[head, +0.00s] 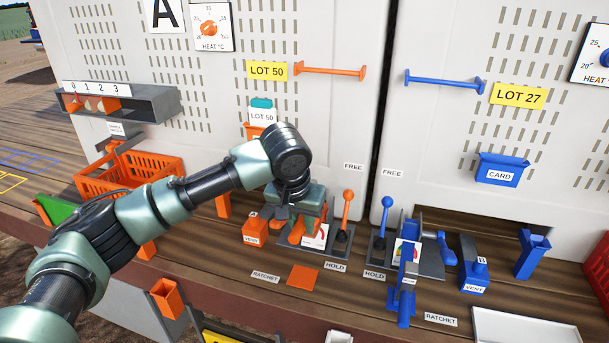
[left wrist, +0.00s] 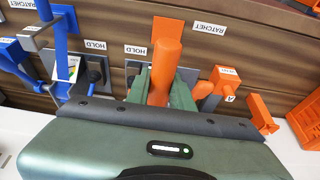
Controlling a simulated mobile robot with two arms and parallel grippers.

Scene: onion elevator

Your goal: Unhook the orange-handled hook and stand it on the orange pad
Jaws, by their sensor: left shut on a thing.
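My left gripper (head: 300,222) reaches down to the orange station on the wooden deck. In the left wrist view its two green fingers (left wrist: 163,92) are shut on an orange handle (left wrist: 164,65), one finger on each side. This appears to be the handle of the orange-handled hook; its hook end is hidden. In the head view the gripper covers most of the handle, and I cannot tell whether it is still hooked on. The orange pad (head: 302,277) lies flat and bare in front of the gripper. My right gripper is not in view.
An orange ball-topped lever (head: 347,205) stands close right of my gripper. The orange vent box (head: 256,232) stands close left. A blue lever (head: 386,212) and blue ratchet (head: 405,285) are farther right. An orange crate (head: 130,178) is at the left.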

